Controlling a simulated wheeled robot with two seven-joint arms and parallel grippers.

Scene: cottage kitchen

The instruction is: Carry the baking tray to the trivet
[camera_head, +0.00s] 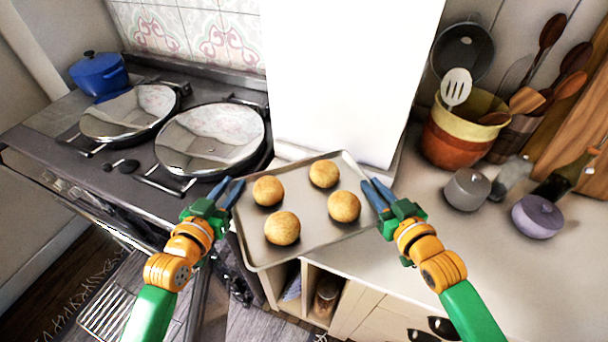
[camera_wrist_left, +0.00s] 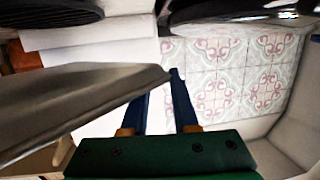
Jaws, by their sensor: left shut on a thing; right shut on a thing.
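The grey baking tray (camera_head: 312,205) carries several round golden buns (camera_head: 282,228). It is held at the front edge of the counter, with its near left corner over the gap by the stove. My left gripper (camera_head: 232,191) is shut on the tray's left rim. My right gripper (camera_head: 377,192) is shut on its right rim. In the left wrist view the tray (camera_wrist_left: 70,105) shows edge-on beside the blue fingers of my left gripper (camera_wrist_left: 178,98). I cannot make out a trivet in either view.
The stove on the left has two round shiny lids (camera_head: 212,140) and a blue pot (camera_head: 98,74). A tall white block (camera_head: 345,75) stands behind the tray. To the right are a utensil pot (camera_head: 455,145), a grey jar (camera_head: 467,189) and a purple jar (camera_head: 537,217). The front right counter is clear.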

